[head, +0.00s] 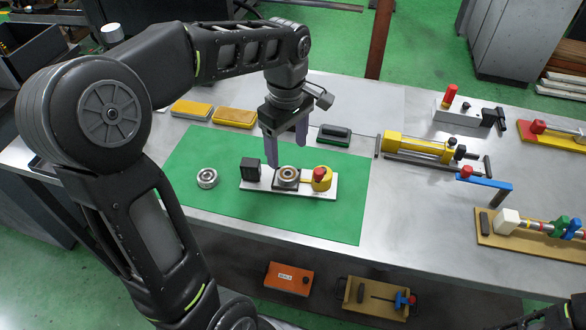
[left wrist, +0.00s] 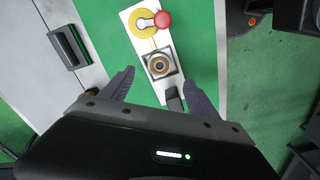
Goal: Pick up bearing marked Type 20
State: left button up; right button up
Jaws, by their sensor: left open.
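One metal bearing (head: 288,174) sits in the square seat of a white fixture plate (head: 325,192) on the green mat; it also shows in the left wrist view (left wrist: 159,65), ahead of the fingertips. A second bearing (head: 207,178) lies loose on the mat to the left of the plate. No type marking is readable on either. My left gripper (head: 286,150) points down, open and empty, near the seated bearing; its spread fingers also show in the left wrist view (left wrist: 158,84). My right gripper is not in view.
The plate also carries a black upright block (head: 250,168) and a yellow housing with a red knob (head: 321,177). Yellow boxes (head: 235,117) and a dark green block (head: 333,135) stand behind. A yellow cylinder unit (head: 415,148) is to the right. The front mat is clear.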

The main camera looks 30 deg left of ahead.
aim_at(288, 175)
pick_arm(q)
jog(key=shift+f, duration=1.35)
notch_tip(288, 175, down, 5)
jog(key=shift+f+p, duration=0.1)
jog(key=shift+p, duration=0.5)
jog(key=shift+d, duration=0.1)
jog(key=shift+s+f, duration=0.15)
jog(key=shift+d, duration=0.1)
grip_shut()
